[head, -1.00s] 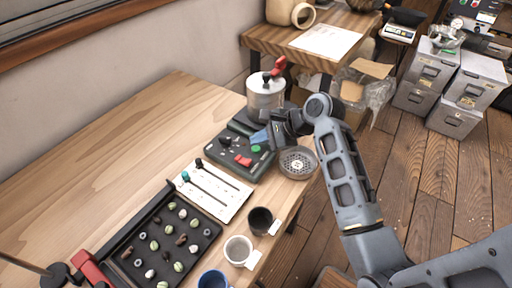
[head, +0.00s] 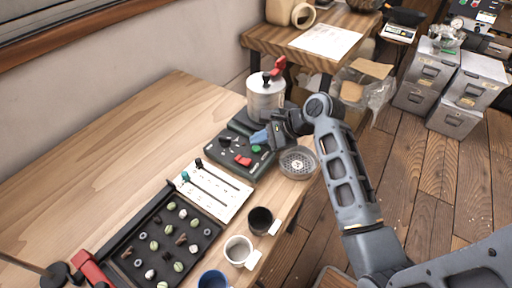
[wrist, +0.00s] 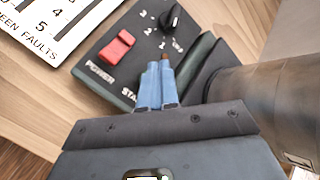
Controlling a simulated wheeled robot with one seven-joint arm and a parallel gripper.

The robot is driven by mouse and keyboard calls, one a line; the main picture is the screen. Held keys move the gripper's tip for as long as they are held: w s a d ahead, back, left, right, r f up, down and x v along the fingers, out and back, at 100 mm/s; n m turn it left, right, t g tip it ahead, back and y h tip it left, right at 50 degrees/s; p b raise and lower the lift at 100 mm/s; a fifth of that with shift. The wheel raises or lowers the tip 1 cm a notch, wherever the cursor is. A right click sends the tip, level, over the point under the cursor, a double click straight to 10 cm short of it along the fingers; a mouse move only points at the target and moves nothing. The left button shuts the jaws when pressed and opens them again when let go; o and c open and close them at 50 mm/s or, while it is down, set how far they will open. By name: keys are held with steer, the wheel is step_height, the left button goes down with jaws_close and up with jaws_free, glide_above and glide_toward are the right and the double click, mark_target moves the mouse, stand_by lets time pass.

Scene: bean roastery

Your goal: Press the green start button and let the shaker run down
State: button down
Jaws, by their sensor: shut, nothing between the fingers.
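The shaker has a dark green control box (head: 232,165) with a metal drum (head: 265,100) behind it. On the box are a green button (head: 256,149), a red power switch (head: 243,161) and a black knob (head: 225,142). The switch (wrist: 117,45) and the knob (wrist: 171,17), beside its numbers, also show in the wrist view. My gripper (head: 259,138) is over the box, close by the green button. Its blue fingertips (wrist: 160,75) are shut and empty. They cover part of the "START" label and hide the button in the wrist view. I cannot tell whether they touch it.
A white card with sliders (head: 212,190) and a black tray of beans (head: 165,245) lie left of the box. A round perforated dish (head: 298,163) is on its right. Cups (head: 260,220) stand along the table's front edge. The table's back left is clear.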

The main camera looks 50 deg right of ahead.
steer(key=shift+f, duration=0.15)
steer(key=shift+f+p, duration=0.3)
